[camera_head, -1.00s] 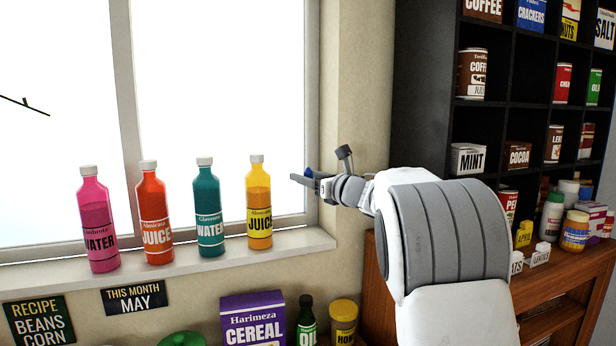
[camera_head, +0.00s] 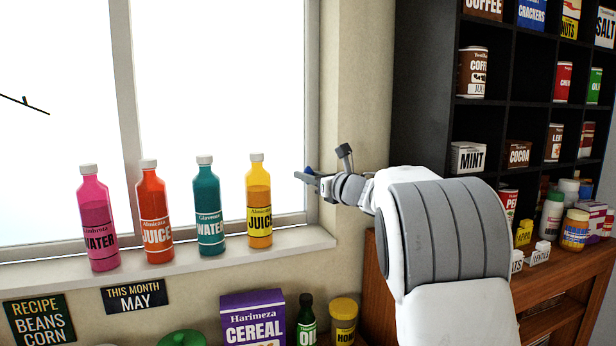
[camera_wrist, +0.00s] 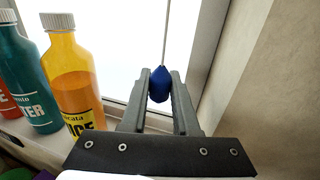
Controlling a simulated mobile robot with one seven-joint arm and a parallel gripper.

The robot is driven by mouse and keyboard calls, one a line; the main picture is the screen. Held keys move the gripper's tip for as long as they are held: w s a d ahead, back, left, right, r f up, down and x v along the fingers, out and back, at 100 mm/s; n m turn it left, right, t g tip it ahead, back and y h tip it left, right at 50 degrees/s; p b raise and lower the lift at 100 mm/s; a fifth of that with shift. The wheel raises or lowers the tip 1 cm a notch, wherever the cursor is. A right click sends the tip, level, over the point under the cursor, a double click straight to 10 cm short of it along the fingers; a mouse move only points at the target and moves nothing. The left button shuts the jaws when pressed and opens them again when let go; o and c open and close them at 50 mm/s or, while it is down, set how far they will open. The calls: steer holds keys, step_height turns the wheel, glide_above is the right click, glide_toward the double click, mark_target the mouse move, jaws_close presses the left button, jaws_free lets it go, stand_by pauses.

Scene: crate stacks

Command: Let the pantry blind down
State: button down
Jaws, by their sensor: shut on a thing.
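My gripper (camera_head: 308,174) is at the right side of the window, above the right end of the sill. In the wrist view my gripper (camera_wrist: 159,85) is shut on a blue cord pull (camera_wrist: 161,92), a small rounded knob. A thin pale cord (camera_wrist: 167,35) runs up from the knob and out of the top of the picture. In the head view only a bit of the blue knob (camera_head: 309,170) shows at the fingertips. The blind itself is not seen; the visible window panes (camera_head: 220,90) are bare.
Several bottles stand on the sill (camera_head: 290,245). The yellow juice bottle (camera_head: 259,205) is nearest my gripper, to its left; it also shows in the wrist view (camera_wrist: 72,75). A wall (camera_wrist: 255,70) is close on the right. A dark shelf (camera_head: 430,90) stands farther right.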

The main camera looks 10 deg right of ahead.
stand_by(0.8)
steer(key=p, duration=1.1)
glide_toward(294, 91)
steer(key=x, duration=0.4)
steer(key=c, duration=0.7)
jaws_free()
steer(key=shift+o, duration=0.2)
steer(key=b+v, duration=0.5)
steer(key=v, duration=1.2)
steer(key=shift+d, duration=0.15)
steer(key=shift+s, duration=0.15)
